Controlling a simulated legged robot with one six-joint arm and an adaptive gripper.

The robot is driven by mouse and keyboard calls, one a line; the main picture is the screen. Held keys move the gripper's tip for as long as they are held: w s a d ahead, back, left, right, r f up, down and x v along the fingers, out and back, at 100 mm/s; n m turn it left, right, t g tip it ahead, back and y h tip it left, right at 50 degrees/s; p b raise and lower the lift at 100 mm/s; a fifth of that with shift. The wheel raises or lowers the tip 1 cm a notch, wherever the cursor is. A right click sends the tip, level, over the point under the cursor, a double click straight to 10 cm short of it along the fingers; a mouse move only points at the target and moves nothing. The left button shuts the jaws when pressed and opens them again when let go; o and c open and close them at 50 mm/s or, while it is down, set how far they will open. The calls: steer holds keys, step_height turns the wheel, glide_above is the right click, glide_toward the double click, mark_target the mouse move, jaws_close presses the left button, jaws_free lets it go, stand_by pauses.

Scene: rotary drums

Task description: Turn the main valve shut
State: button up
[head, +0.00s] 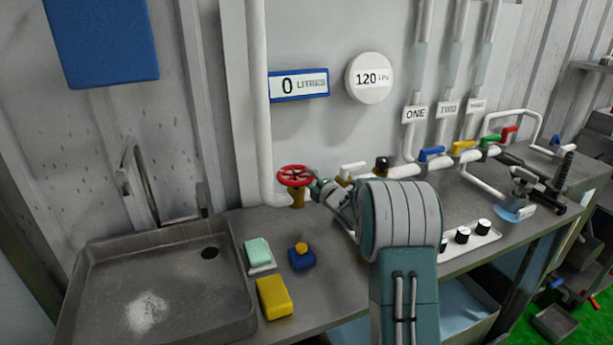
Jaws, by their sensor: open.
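The main valve appears to be the red round handwheel (294,176) on a brass body, on the white pipe low at the wall behind the bench. My gripper (316,185) is at the wheel's right side, very close to it. My own arm hides part of the gripper, and I cannot tell whether the fingers touch the rim. The gripper is open, with nothing seen held in it.
A metal sink (160,285) is at the left. A green sponge (258,252), a blue item with a yellow knob (301,257) and a yellow sponge (274,297) lie on the bench. Blue (431,153), yellow (463,146) and green (490,140) handles line the pipe at right.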

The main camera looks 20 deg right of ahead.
steer(key=shift+w+a, duration=0.15)
steer(key=shift+w, duration=0.95)
jaws_close()
